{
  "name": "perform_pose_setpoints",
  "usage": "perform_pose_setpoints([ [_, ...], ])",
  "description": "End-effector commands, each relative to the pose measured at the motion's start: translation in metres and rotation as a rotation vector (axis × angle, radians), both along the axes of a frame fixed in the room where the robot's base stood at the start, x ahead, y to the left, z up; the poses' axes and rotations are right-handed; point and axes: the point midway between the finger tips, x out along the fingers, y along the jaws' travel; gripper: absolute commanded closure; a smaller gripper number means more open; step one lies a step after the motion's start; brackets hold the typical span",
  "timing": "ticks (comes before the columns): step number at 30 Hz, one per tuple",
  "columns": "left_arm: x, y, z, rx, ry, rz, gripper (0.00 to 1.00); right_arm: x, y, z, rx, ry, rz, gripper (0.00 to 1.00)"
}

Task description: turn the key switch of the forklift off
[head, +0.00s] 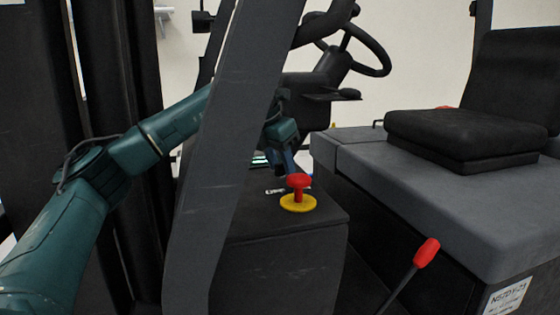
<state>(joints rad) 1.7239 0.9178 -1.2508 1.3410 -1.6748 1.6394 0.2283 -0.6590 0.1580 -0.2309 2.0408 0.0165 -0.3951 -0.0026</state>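The forklift's dark console (285,225) stands in the middle of the head view. A red knob on a yellow disc (298,197) sits on its top. A small pale marking (274,190) lies just left of the knob. I cannot make out the key switch; my gripper or the pillar may hide it. My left arm comes in from the left and passes behind the pillar. My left gripper (286,163) points down over the back of the console top, just behind the red knob. Whether its fingers are apart or hold anything is unclear. My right gripper is not in view.
A slanted dark pillar (220,150) stands in front of my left forearm. The steering wheel (365,50) and column are above and behind the gripper. A black seat (465,135) is at the right. A red-tipped lever (426,253) rises at the lower right.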

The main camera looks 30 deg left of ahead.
Motion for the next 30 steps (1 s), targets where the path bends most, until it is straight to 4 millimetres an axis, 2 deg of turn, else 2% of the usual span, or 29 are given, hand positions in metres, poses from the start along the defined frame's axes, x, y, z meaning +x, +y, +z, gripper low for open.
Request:
perform_pose_setpoints([
  [2,-0.0001,0.0001,0.0002,0.000,0.000,0.000,0.69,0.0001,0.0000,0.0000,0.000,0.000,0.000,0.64],
  [13,-0.0001,0.0001,0.0006,0.000,0.000,0.000,0.99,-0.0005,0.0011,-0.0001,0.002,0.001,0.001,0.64],
  [23,-0.0001,0.0000,0.0006,0.000,0.000,0.010,1.00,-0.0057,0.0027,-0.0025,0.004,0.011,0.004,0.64],
  [30,0.0002,-0.0005,0.0004,0.000,0.000,0.093,1.00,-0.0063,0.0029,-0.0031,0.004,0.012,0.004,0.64],
])
